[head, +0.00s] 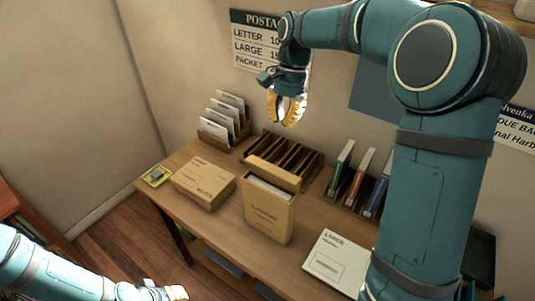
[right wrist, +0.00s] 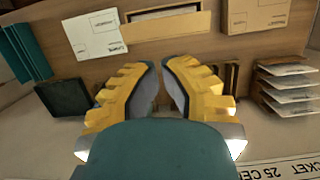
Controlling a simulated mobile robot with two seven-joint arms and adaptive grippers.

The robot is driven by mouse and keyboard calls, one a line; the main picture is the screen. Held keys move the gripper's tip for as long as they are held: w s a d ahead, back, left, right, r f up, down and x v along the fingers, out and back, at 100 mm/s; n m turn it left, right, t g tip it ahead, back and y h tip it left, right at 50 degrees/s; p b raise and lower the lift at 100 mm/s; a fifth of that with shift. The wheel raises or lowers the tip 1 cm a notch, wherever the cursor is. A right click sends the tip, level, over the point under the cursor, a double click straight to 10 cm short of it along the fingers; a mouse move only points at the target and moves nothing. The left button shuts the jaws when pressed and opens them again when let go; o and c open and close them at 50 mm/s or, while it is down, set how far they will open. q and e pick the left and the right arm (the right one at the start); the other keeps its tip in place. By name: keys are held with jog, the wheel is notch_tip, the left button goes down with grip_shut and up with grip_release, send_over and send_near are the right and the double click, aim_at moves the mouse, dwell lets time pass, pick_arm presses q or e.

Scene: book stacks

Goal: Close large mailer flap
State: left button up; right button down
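The large mailer (head: 268,215) is a tan upright box labelled LARGE, standing near the middle of the table. Its flap (head: 273,173) is raised at the back of the open top, and pale contents show inside. The mailer's flap also shows at the top centre of the right wrist view (right wrist: 168,27). My right gripper (head: 287,108) is high above and behind the mailer, near the wall; its yellow fingers are apart and empty, touching nothing. My left gripper (head: 170,293) is low at the bottom left, away from the table; its fingers are too unclear to judge.
A tan carton (head: 204,182) lies left of the mailer, and a white LARGE packet (head: 336,263) lies right of it. Behind are a dark slotted rack (head: 284,158), an envelope holder (head: 224,118) and upright coloured books (head: 358,178). A postage poster (head: 254,42) hangs on the wall.

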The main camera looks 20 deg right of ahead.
aim_at(274, 171)
jog(key=x, duration=0.7)
jog(key=b+x, duration=0.1)
jog(key=x, duration=0.6)
jog(key=shift+s+a, duration=0.1)
jog(key=shift+s, duration=0.1)
pick_arm(q)
jog(key=shift+s+f, duration=0.2)
jog(key=shift+f, duration=0.55)
pick_arm(e)
jog(key=shift+w, duration=0.1)
